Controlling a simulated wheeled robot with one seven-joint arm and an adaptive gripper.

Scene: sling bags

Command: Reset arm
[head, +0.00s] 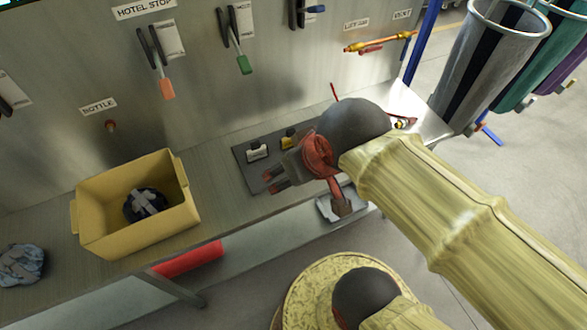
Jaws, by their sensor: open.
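My gripper (272,180) is over the front part of the workbench, with its fingers pointing left. The fingers are apart and I see nothing between them. It is beside a dark mat (246,160) and covers part of it. My arm reaches in from the lower right in a yellowish sleeve, with a dark rounded joint near the gripper. I cannot tell the exact height of the gripper above the bench.
A yellow bin (100,205) holding a dark item with pale strips (147,204) stands on the workbench (215,195) at left. A crumpled grey bundle (20,264) lies farther left. Tools hang on the back panel (275,60).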

